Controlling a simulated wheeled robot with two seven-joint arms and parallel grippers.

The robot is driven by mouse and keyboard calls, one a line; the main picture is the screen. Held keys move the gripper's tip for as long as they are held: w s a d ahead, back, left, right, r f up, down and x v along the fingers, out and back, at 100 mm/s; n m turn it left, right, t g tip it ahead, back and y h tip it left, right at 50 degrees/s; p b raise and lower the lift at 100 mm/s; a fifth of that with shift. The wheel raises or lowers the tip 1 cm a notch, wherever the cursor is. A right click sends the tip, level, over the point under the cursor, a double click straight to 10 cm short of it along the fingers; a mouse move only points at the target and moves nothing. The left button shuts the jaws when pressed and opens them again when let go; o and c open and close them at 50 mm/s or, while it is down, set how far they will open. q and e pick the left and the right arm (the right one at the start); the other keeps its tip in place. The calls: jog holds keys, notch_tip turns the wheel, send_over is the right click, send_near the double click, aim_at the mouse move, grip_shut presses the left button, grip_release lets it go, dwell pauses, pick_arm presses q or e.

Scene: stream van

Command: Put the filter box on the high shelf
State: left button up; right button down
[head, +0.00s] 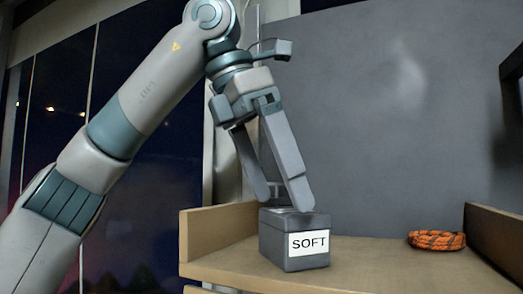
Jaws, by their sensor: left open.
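The filter box (273,243) is a small dark grey box with a white label reading "SOFT". It stands upright on the wooden shelf (360,266), near the shelf's left side. My left gripper (287,203) points down just above and behind the box. Its two fingers are apart, and the nearer fingertip is at the box's top edge. I cannot tell whether it touches the box. My right gripper is out of view.
A coil of orange and dark rope (437,240) lies on the shelf at the right. Low wooden side boards (215,229) edge the shelf at left and right. A grey wall (385,120) stands behind. The shelf between box and rope is clear.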

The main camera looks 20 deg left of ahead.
pick_arm(q)
jog(key=v, duration=0.5)
